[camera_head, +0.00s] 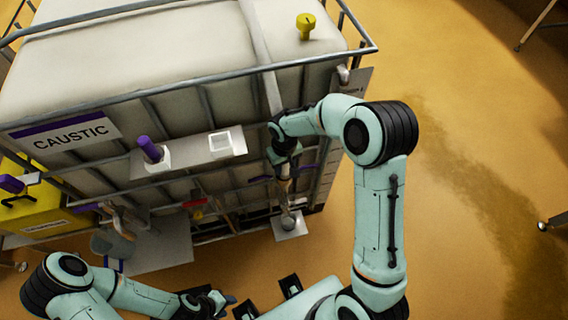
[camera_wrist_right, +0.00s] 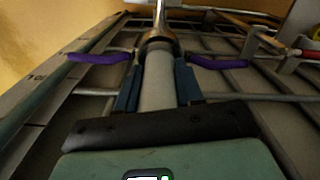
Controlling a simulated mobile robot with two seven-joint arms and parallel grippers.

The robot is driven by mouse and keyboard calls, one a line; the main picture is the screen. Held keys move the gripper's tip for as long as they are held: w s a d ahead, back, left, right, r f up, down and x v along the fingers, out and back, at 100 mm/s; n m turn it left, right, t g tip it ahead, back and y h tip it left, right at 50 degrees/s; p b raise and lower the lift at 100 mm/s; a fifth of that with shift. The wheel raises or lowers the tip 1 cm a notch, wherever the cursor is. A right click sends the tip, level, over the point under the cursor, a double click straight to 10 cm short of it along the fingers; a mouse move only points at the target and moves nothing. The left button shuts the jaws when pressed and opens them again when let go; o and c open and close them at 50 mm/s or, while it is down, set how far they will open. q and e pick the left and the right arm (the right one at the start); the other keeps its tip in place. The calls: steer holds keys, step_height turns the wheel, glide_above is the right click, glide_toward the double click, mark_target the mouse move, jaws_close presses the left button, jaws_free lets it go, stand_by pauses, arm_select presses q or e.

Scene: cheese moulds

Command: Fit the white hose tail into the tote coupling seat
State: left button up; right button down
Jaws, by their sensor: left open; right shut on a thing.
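My right gripper (camera_wrist_right: 158,85) is shut on a pale cylindrical piece, which looks like the white hose tail (camera_wrist_right: 157,82), between its blue fingers. A metal collar and a shiny metal part lie beyond its far end. In the head view my right gripper (camera_head: 285,178) is low in front of the tote's cage, pointing down. The held piece is small there and partly hidden by the arm. I cannot tell for sure which fitting is the coupling seat. My left gripper (camera_head: 222,301) is open and empty at the bottom of the head view, away from the tote.
The caged white tote (camera_head: 160,60) fills the upper left. A shelf (camera_head: 185,157) on its front carries a purple-topped piece (camera_head: 150,149) and a white square frame (camera_head: 220,143). A red handle (camera_head: 194,203) sits below. Purple bars (camera_wrist_right: 218,63) flank the held piece.

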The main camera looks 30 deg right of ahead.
steer(key=c, duration=0.6)
jaws_free()
steer(key=shift+c, duration=0.2)
step_height(320, 180, up, 14)
steer(key=shift+s+f+p, duration=0.1)
steer(key=shift+f+p, duration=0.15)
steer(key=shift+p, duration=0.15)
